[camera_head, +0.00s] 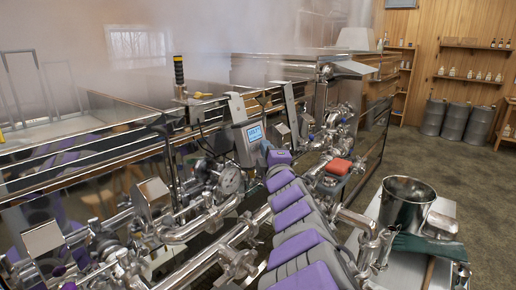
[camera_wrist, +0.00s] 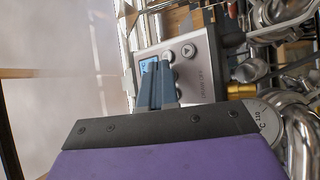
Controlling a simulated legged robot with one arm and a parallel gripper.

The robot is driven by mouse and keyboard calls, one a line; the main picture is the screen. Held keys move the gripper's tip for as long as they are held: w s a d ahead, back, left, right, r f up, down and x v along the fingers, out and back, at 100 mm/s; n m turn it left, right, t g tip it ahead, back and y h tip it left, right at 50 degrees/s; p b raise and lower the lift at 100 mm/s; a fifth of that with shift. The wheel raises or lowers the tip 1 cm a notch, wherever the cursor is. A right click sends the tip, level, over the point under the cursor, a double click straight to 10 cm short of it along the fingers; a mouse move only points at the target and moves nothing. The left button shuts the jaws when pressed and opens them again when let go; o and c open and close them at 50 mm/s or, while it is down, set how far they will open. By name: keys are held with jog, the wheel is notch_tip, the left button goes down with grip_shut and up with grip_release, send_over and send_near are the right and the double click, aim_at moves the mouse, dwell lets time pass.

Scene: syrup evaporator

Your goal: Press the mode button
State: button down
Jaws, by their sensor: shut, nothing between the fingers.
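A grey control box (camera_head: 243,148) with a lit blue display (camera_head: 255,132) is mounted in front of the evaporator in the head view. In the wrist view the control box (camera_wrist: 203,78) appears turned sideways, with its display (camera_wrist: 148,65) partly behind my fingers. A round button with a triangle mark (camera_wrist: 188,50) and another round button (camera_wrist: 168,56) show beside the display. I cannot read which is the mode button. My gripper (camera_wrist: 159,66) is shut and empty, its fingertips over the panel face near the display and buttons. I cannot tell whether they touch.
Steel pipes and a round gauge (camera_head: 229,180) crowd around the box. A red-topped object (camera_head: 339,167) sits to its right. Steam hangs over the evaporator (camera_head: 120,105). Open floor lies at the far right, before several barrels (camera_head: 453,122).

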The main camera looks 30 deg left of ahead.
jog(key=shift+a, duration=0.15)
dwell(0.6)
jog(key=shift+d+r, duration=0.15)
jog(key=shift+d, duration=0.6)
jog(key=shift+s+d+r+p, duration=0.1)
jog(key=shift+d+r+p, duration=0.15)
jog(key=shift+d+p, duration=0.4)
jog(key=shift+s+d+r+p, duration=0.1)
jog(key=shift+d+r+p, duration=0.2)
jog(key=shift+d, duration=0.6)
jog(key=shift+s+d+r+p, duration=0.1)
jog(key=shift+d+r+p, duration=0.15)
jog(key=shift+d+p, duration=0.4)
jog(key=shift+d, duration=0.2)
